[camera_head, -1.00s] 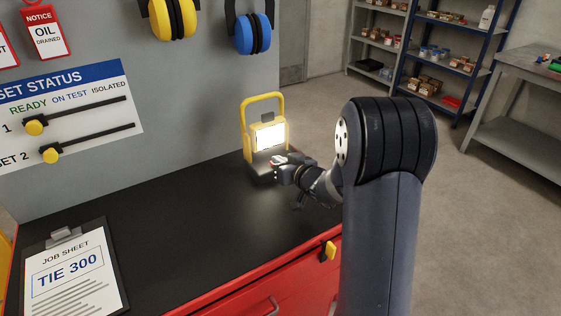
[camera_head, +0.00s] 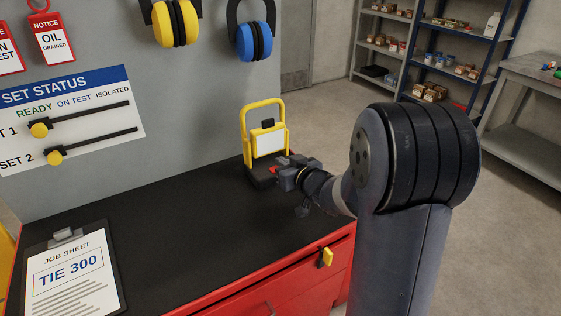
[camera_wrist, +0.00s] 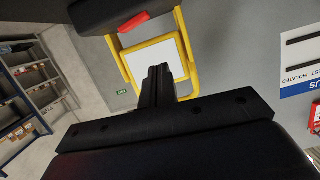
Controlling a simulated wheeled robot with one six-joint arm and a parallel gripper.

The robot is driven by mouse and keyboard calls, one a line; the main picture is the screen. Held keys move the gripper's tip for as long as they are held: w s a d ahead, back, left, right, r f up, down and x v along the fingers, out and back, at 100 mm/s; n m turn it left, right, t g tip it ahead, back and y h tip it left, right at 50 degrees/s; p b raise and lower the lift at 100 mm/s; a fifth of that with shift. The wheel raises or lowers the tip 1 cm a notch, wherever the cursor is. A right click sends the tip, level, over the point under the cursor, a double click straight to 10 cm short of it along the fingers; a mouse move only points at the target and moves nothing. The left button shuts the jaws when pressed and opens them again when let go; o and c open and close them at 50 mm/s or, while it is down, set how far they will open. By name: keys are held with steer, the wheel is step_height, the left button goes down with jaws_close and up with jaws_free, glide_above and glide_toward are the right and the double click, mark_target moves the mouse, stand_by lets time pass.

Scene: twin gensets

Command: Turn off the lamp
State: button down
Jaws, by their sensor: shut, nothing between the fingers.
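The lamp (camera_head: 268,143) is a yellow-framed work light with a carrying handle and a dark base, standing upright at the back right of the black bench top. Its panel is plain white and not glowing. A red switch (camera_head: 274,169) shows on its base, and it also shows in the wrist view (camera_wrist: 133,23). My gripper (camera_head: 279,171) is shut and empty, right at the front of the base beside the red switch. I cannot tell whether it touches it. In the wrist view the shut fingers (camera_wrist: 158,72) point towards the lamp's frame.
A clipboard with a job sheet (camera_head: 70,270) lies at the bench's left. Yellow (camera_head: 176,22) and blue (camera_head: 251,42) ear defenders hang on the grey panel above. The middle of the bench top is clear. Shelves (camera_head: 450,50) stand at the back right.

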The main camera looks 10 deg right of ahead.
steer(key=v, duration=0.6)
steer(key=shift+a, duration=0.1)
steer(key=shift+f, duration=0.1)
steer(key=d+x, duration=0.1)
steer(key=x, duration=0.7)
steer(key=shift+m+y, duration=0.3)
steer(key=shift+m, duration=0.2)
steer(key=shift+s+d+r, duration=0.35)
steer(key=shift+s+d, duration=0.1)
steer(key=shift+s, duration=0.2)
steer(key=shift+s+d+r, duration=0.3)
steer(key=shift+s+d, duration=0.1)
steer(key=shift+s, duration=0.25)
steer(key=shift+s+d+r, duration=0.35)
steer(key=shift+s+d, duration=0.1)
steer(key=shift+s, duration=0.2)
